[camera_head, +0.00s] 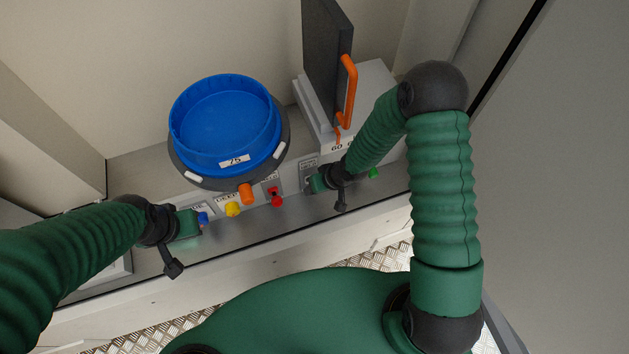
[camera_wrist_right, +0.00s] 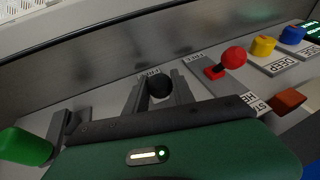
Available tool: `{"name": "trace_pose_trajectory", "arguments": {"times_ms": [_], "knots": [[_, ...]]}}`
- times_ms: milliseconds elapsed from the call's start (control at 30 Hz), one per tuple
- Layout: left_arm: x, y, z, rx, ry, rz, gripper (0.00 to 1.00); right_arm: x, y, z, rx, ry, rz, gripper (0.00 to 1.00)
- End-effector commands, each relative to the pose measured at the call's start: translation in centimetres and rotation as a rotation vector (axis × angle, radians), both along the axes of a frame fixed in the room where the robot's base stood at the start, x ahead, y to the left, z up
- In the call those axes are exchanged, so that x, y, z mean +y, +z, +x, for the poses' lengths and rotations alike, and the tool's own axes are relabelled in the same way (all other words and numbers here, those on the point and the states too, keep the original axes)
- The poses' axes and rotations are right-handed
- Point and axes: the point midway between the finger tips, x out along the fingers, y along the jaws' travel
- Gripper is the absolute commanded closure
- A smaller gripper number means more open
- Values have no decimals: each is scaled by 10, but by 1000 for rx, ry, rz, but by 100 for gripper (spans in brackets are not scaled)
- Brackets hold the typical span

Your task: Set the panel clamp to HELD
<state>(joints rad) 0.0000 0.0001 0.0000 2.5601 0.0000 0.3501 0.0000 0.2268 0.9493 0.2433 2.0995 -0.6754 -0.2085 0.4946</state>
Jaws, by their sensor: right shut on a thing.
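My right gripper (camera_head: 318,183) is at the front control strip, below the upright dark panel (camera_head: 326,65). In the right wrist view its two fingers (camera_wrist_right: 161,92) stand on either side of a black ball knob (camera_wrist_right: 160,87) and are shut on it.
A red ball lever (camera_head: 276,195), yellow knob (camera_head: 233,209) and green knob (camera_head: 374,173) line the strip. A blue tub (camera_head: 225,120) stands behind, with an orange piece (camera_head: 246,194) at its front. The dark panel has an orange handle (camera_head: 347,90).

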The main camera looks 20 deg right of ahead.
Motion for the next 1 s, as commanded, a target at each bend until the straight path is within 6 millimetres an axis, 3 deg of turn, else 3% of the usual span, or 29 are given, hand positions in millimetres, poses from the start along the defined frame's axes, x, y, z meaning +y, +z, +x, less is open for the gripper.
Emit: {"name": "trace_pose_trajectory", "arguments": {"times_ms": [267, 300, 433, 767, 867, 1000], "knots": [[0, 0, 0, 0, 0, 0, 100, 0, 2, 6, -13, -4, 2, 100], [0, 0, 0, 0, 0, 0, 100, 0, 2, 6, -13, -4, 2, 65], [0, 0, 0, 0, 0, 0, 100, 0, 1, 4, -10, -3, 1, 48], [0, 1, 0, 0, 0, 0, 100, -1, 4, 1, -7, -2, 1, 48], [0, 3, 0, 0, 0, 0, 100, -5, 16, -2, -7, -4, 2, 48], [0, 10, 0, 0, 0, 0, 100, -16, 50, -11, -9, -7, 2, 48]]}}
